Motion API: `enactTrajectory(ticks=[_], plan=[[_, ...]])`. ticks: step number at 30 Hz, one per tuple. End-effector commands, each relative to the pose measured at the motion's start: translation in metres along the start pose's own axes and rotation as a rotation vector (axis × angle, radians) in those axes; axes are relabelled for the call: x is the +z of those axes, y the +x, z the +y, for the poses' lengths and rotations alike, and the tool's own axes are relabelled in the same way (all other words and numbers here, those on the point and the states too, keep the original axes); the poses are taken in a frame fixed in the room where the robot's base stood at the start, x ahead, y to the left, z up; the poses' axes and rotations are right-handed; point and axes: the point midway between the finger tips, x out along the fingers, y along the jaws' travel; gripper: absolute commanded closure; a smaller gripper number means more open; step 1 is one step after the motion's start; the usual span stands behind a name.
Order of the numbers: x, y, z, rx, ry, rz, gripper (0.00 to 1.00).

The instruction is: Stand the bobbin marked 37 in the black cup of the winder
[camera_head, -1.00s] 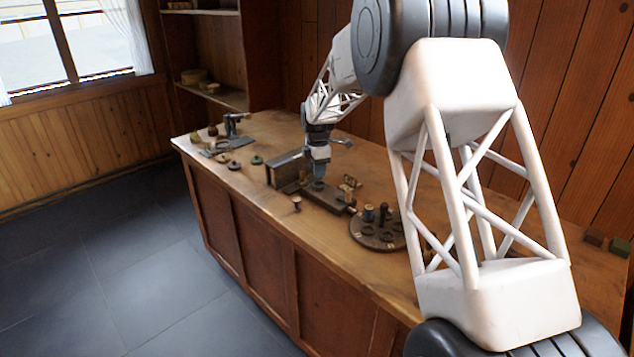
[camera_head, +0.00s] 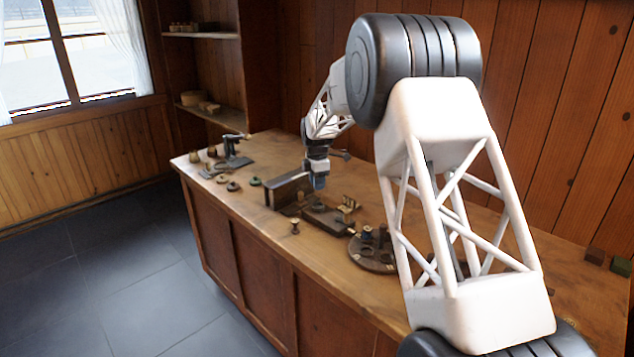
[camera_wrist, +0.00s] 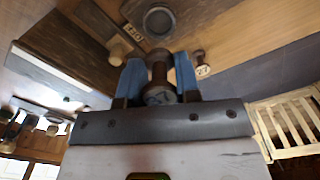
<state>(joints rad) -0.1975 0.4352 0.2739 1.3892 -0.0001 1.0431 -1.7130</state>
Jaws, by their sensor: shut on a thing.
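My gripper (camera_head: 319,182) is above the winder's dark base (camera_head: 335,223). The wrist view shows its two blue fingers (camera_wrist: 159,79) shut on a dark brown bobbin (camera_wrist: 158,68). The cup is also in the head view (camera_head: 319,207), below the fingers. The held bobbin cannot be made out in the head view.
A tall plate (camera_head: 288,189) stands at the base's left. A small spool (camera_head: 295,226) stands in front of the winder. A round dark holder (camera_head: 372,256) with spools is at the right. A vice-like tool (camera_head: 233,152) is at the far left.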

Motion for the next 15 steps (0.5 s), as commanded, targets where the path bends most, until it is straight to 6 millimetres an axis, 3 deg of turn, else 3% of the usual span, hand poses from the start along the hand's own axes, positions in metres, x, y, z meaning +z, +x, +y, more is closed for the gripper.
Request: enactTrajectory(ticks=[15], plan=[[0.0,0.027,0.0,-0.001,0.0,0.0,0.91]])
